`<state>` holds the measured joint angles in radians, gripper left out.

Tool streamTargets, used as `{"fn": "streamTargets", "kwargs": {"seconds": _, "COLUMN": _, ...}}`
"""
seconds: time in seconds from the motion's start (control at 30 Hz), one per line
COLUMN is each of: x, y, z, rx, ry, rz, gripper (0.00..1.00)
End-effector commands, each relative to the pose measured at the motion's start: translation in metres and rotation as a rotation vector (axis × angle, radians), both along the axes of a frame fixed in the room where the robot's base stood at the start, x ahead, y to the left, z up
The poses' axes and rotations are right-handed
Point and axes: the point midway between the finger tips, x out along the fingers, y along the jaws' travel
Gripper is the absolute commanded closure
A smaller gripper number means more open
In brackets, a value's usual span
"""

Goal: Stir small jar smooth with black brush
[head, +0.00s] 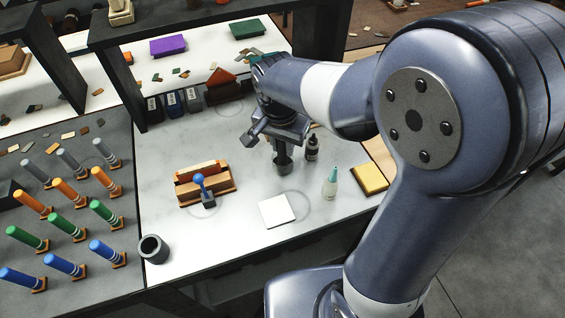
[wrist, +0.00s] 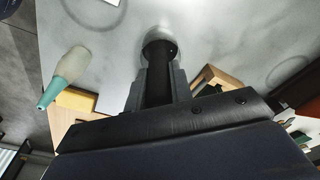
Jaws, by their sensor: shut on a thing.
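My gripper (head: 283,146) is over the middle of the white worktop. In the wrist view its fingers (wrist: 157,85) are shut on a black brush (wrist: 158,82), which points away from the wrist. The small jar (head: 284,168) is a grey round pot standing on the worktop directly below my gripper. In the wrist view the jar's pale rim (wrist: 160,32) surrounds the brush's far end. The brush tip is hidden, so I cannot tell how deep it reaches or what the jar's contents look like.
A dark bottle (head: 312,148) stands close right of the jar. A teal-tipped bottle (head: 329,187), a white tile (head: 277,211) and a yellow block (head: 370,178) lie nearer the front right. A wooden holder (head: 207,191) and grey cup (head: 153,249) are left.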

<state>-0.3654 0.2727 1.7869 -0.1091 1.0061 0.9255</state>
Motion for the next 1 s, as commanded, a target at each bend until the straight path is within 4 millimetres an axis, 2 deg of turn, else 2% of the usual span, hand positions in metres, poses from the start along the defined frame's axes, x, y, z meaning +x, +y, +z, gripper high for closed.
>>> {"fn": "streamTargets", "kwargs": {"seconds": 0.2, "x": 0.006, "y": -0.007, "z": 0.0, "rx": 0.0, "ry": 0.001, "rz": -0.001, "gripper": 1.0}}
{"fn": "streamTargets", "kwargs": {"seconds": 0.37, "x": 0.012, "y": -0.002, "z": 0.001, "rx": 0.0, "ry": 0.0, "rz": 0.001, "gripper": 1.0}}
{"fn": "streamTargets", "kwargs": {"seconds": 0.6, "x": 0.005, "y": 0.005, "z": 0.0, "rx": 0.0, "ry": 0.0, "rz": 0.001, "gripper": 1.0}}
{"fn": "streamTargets", "kwargs": {"seconds": 1.0, "x": 0.0, "y": 0.0, "z": 0.0, "rx": 0.0, "ry": 0.0, "rz": -0.001, "gripper": 1.0}}
